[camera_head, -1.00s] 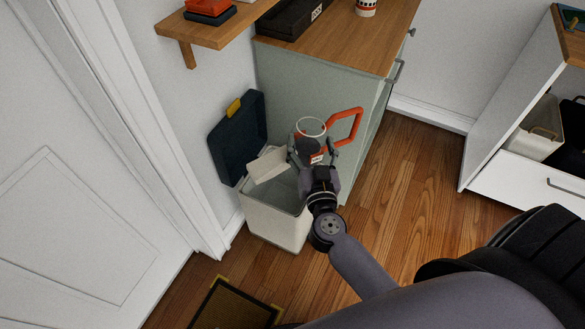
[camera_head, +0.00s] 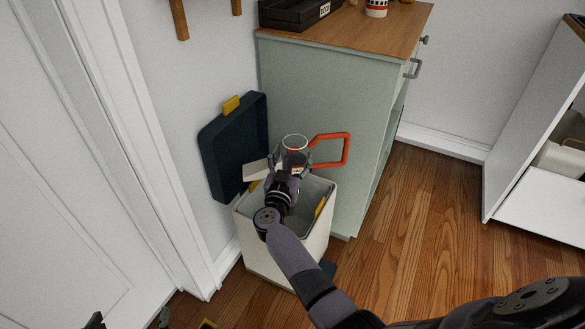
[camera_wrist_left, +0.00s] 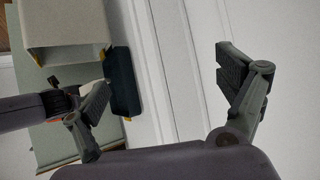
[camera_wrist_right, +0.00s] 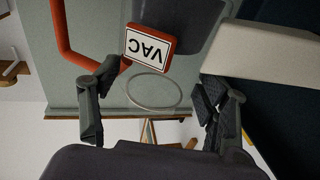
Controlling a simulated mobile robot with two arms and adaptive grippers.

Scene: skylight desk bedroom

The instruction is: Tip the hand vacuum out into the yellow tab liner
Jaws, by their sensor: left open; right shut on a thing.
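The hand vacuum has a red loop handle (camera_head: 347,150), a clear cup (camera_head: 295,142), a pale nozzle (camera_head: 256,171) and a VAC label (camera_wrist_right: 149,46), which reads upside down in the right wrist view. My right gripper (camera_head: 289,160) is shut on it, above the bin's back part. The nozzle points left. The grey liner (camera_head: 308,192) with yellow tabs (camera_head: 320,207) lines the open white bin (camera_head: 275,245); my right arm hides part of its inside. My left gripper (camera_wrist_left: 165,72) is open and empty; its tips show at the head view's bottom left.
The bin's dark lid (camera_head: 233,150) stands open against the wall. A pale green cabinet (camera_head: 330,95) is close behind and right of the bin. A white door (camera_head: 60,190) is at left. Wooden floor (camera_head: 420,220) is clear at right.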

